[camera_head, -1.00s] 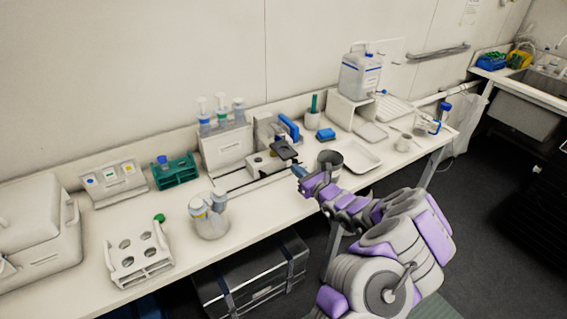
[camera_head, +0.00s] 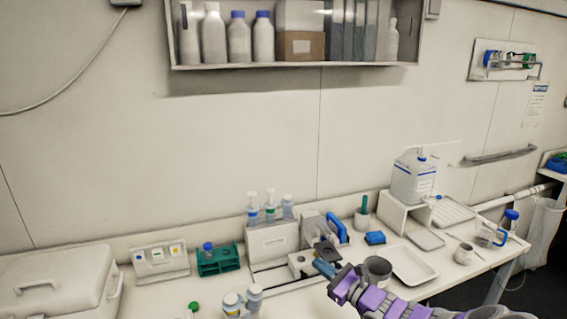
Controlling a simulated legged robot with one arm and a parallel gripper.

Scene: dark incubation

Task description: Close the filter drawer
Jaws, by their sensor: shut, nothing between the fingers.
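A small grey and white bench instrument (camera_head: 313,226) with a blue lever (camera_head: 338,228) stands on the bench in the middle of the head view. A dark flat piece (camera_head: 327,250) juts out from its front, above a white base block (camera_head: 300,264). I cannot tell for certain which part is the filter drawer. My gripper (camera_head: 325,268), with grey-blue fingertips on a purple and grey arm, is shut with nothing held. Its tips appear just in front of and below the dark piece. I cannot tell whether they touch it.
A dark cup (camera_head: 377,270) stands right beside my gripper, with a white tray (camera_head: 413,278) to its right. A dispenser rack (camera_head: 272,243) stands left of the instrument. A wall shelf (camera_head: 295,68) with bottles hangs above.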

